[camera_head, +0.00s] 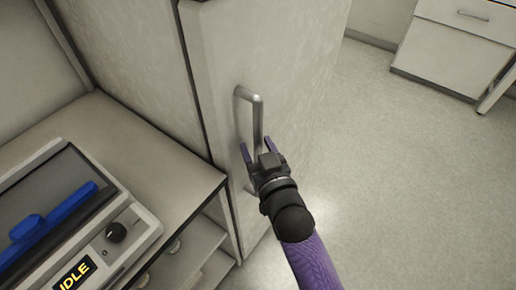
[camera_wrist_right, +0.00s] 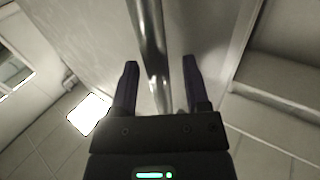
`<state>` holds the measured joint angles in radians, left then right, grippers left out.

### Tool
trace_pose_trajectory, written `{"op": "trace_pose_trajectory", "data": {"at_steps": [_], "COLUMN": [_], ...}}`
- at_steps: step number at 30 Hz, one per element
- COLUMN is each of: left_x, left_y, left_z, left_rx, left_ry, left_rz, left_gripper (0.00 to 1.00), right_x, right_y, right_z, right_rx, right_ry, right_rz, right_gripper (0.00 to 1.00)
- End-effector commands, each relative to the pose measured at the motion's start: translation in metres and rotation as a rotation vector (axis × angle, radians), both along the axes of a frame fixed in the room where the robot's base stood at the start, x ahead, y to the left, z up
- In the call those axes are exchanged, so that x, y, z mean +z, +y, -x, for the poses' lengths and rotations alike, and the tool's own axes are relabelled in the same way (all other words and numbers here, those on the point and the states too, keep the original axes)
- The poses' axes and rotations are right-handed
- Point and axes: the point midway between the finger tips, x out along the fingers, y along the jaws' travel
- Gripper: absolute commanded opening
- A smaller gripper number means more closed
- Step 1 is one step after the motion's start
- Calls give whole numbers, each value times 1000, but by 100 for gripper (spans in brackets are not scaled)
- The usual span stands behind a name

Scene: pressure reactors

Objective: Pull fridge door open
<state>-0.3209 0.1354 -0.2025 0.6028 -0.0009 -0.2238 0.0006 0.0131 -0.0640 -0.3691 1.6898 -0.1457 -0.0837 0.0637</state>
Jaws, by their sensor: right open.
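The fridge door (camera_head: 212,60) is a pale panel in the middle of the head view, and it looks shut. Its metal bar handle (camera_head: 258,122) stands upright off the door face. My right gripper (camera_head: 257,150) is at the lower part of the handle, with its purple fingers open. In the right wrist view the handle (camera_wrist_right: 150,45) runs down between the two open fingers, with a gap on each side. Whether a finger touches the bar is hard to tell. My left gripper is not in view.
A bench (camera_head: 150,150) stands left of the fridge, bearing a device (camera_head: 140,232) with a blue handle, a black knob and an "IDLE" display. White drawers (camera_head: 455,45) stand at the back right. The floor (camera_head: 400,180) right of the fridge is clear.

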Motion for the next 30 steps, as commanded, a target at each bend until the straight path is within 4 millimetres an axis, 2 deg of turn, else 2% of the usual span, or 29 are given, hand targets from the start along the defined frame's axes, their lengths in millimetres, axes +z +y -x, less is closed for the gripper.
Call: {"op": "trace_pose_trajectory", "data": {"at_steps": [6,12,15,30], "left_x": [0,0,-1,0], "left_y": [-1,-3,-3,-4], "left_z": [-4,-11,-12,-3], "left_rx": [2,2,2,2], "left_ry": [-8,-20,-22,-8], "left_rz": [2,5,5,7], "left_gripper": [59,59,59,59], "right_x": [0,0,0,0], "right_y": [0,0,0,0], "right_z": [0,0,0,0], "right_rx": [0,0,0,0], "right_ry": [1,1,1,2], "right_rz": [0,0,0,1], "right_gripper": [60,17,0,0]}}
